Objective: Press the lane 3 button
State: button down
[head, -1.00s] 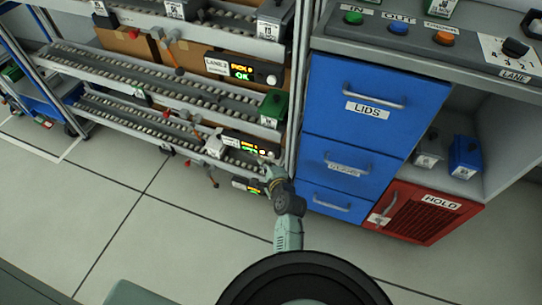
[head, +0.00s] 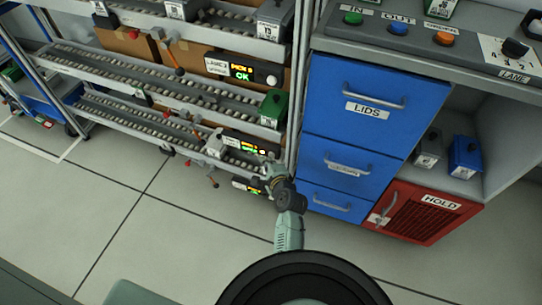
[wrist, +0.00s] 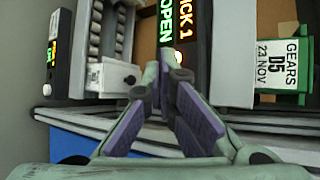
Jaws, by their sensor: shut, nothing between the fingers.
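My gripper (wrist: 172,62) is shut and empty, its purple-padded fingers together. In the head view my gripper (head: 267,167) is at the right end of the rack's lower display panel (head: 243,141), one below the panel (head: 243,71) that seems marked lane 2. In the wrist view the panel ahead (wrist: 184,22) stands sideways and reads "PICK 1" and "OPEN".
A green "GEARS D5" bin (wrist: 282,62) is right of the fingers in the wrist view; a white box (wrist: 112,77) is at left. Another panel (wrist: 62,50) lies further left. Blue drawers (head: 350,125) stand right of the rack. The floor (head: 140,220) in front is clear.

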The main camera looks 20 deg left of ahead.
jog(key=shift+w, duration=0.45)
dwell(0.4)
dwell(0.3)
jog(key=shift+s+p, duration=0.45)
jog(key=shift+s, duration=0.45)
jog(key=s+p, duration=0.2)
jog(key=s, duration=0.3)
jog(key=shift+a+f, duration=0.1)
jog(key=shift+s+f, duration=0.1)
jog(key=shift+s, duration=0.05)
